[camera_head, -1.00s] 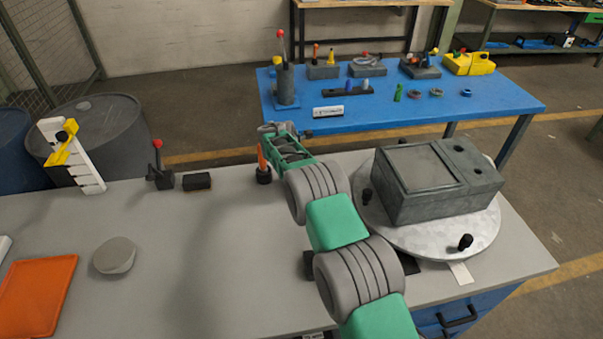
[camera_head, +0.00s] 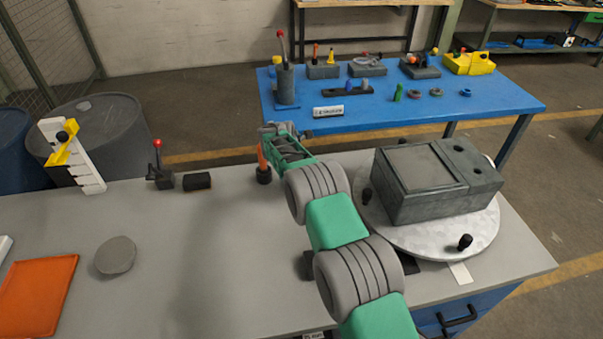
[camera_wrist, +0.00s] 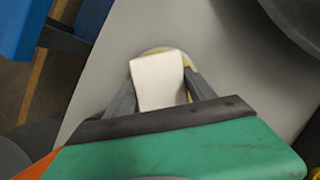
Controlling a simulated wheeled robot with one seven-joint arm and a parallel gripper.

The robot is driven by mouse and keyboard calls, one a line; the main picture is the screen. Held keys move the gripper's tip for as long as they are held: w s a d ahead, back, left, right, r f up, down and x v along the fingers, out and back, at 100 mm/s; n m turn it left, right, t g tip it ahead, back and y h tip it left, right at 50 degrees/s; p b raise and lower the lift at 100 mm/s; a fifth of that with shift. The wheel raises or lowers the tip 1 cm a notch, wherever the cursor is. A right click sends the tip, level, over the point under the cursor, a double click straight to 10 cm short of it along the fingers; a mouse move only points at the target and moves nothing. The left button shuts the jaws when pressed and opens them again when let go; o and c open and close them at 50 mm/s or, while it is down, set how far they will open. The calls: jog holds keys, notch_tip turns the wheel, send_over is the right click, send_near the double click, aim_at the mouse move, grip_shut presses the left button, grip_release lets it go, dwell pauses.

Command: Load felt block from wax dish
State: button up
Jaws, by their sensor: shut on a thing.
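The felt block (camera_wrist: 158,82) is a pale cream block in the wrist view, between the two dark fingers of my gripper (camera_wrist: 162,92). My gripper is shut on it. A yellowish rounded rim, likely the wax dish (camera_wrist: 186,60), shows just behind and around the block's far end; the block covers most of it. I cannot tell whether the block still touches the dish. In the head view my gripper (camera_head: 279,131) is at the far edge of the grey bench, and the block and dish are hidden there.
A grey housing (camera_head: 430,182) sits on a round metal turntable (camera_head: 415,240) to the right of my arm. An orange-handled tool (camera_head: 263,165) stands close left of my gripper. A black block (camera_head: 197,181) and red-knobbed lever (camera_head: 159,170) stand farther left.

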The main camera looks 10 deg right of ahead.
jog(key=shift+r+p, duration=2.35)
jog(key=shift+r, duration=1.1)
